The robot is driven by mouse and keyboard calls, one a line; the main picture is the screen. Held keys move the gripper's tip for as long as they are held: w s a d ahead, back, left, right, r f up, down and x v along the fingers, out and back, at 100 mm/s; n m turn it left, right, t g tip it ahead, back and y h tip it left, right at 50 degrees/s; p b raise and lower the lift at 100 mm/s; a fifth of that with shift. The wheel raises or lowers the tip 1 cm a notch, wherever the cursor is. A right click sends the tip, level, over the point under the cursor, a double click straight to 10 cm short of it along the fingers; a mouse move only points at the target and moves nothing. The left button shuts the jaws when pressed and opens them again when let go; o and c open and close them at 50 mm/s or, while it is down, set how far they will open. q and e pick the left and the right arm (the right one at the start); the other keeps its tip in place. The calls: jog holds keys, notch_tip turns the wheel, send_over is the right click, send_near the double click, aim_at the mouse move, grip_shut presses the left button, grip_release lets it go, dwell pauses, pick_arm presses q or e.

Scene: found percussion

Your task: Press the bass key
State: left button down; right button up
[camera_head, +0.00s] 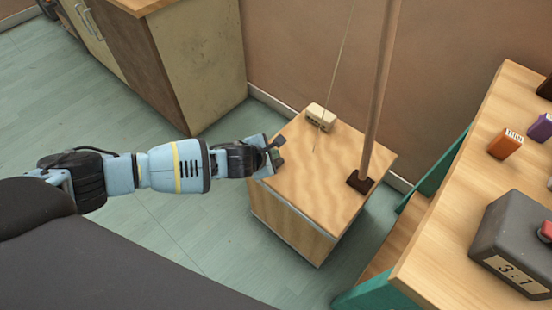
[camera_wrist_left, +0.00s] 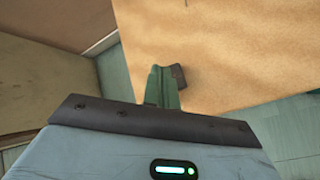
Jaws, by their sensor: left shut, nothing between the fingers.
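A wooden box (camera_head: 310,165) stands on the floor with a pole (camera_head: 382,85) rising from a dark foot on its top and a string above it. A small cream block (camera_head: 321,117) with dark marks sits at the back of the box top; I cannot tell whether it is the bass key. My left gripper (camera_head: 274,153) is shut and empty at the left edge of the box top. In the left wrist view its fingers (camera_wrist_left: 164,85) show against the box top (camera_wrist_left: 225,45); whether they touch it is unclear. My right gripper is out of view.
A cabinet (camera_head: 195,70) stands at the back left. A wooden table (camera_head: 440,260) on the right holds a grey box (camera_head: 510,240) reading 3:1 and an orange block (camera_head: 505,143). Green floor (camera_head: 215,225) is clear in front of the wooden box.

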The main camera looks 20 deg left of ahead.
pick_arm(q)
jog(key=shift+f, duration=0.1)
jog(key=shift+f, duration=0.25)
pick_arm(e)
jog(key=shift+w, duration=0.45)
